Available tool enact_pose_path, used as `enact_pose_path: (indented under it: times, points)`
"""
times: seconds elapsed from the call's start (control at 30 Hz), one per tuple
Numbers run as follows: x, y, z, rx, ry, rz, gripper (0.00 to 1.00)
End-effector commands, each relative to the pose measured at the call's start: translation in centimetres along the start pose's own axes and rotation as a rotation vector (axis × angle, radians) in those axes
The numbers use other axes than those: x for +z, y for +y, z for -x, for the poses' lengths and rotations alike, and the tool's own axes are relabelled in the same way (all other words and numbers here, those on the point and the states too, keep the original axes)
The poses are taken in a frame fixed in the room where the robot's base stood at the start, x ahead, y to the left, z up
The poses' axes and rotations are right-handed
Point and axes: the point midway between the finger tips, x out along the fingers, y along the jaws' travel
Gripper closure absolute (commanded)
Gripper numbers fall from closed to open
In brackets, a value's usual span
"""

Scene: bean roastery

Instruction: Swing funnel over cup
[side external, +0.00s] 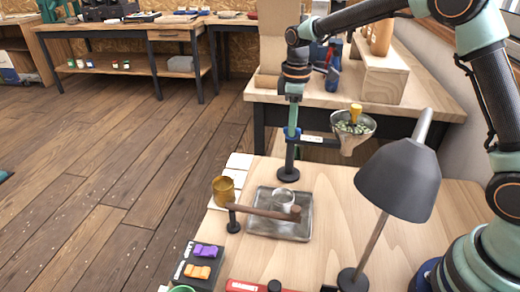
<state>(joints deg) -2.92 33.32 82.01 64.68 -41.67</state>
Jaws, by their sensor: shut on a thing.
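The funnel (362,130) is wide and metallic, with pale green beans inside and a yellow knob or handle above them. It hangs from a blue and grey side arm (318,139) to the right of an upright stand (290,155) with a round black base. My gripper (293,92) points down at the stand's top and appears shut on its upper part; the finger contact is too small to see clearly. A small clear or silvery cup (285,198) stands on a metal tray (262,226), in front of the stand and left of the funnel. The funnel is not above this cup.
A grey lamp (400,180) stands at right. A dark box (195,270) with purple and orange pieces is at front left.

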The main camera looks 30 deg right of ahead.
Motion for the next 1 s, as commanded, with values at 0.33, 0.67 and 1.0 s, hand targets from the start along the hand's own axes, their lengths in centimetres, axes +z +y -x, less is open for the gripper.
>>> enact_pose_path:
  times: [0.33, 0.67, 1.0]
  points:
    - [-0.03, 0.03, 0.17, 0.001, 0.002, -0.147, 1.0]
    - [-0.05, 0.03, 0.19, 0.001, 0.002, -0.444, 1.0]
    - [-0.06, 0.04, 0.21, 0.001, 0.003, -0.766, 1.0]
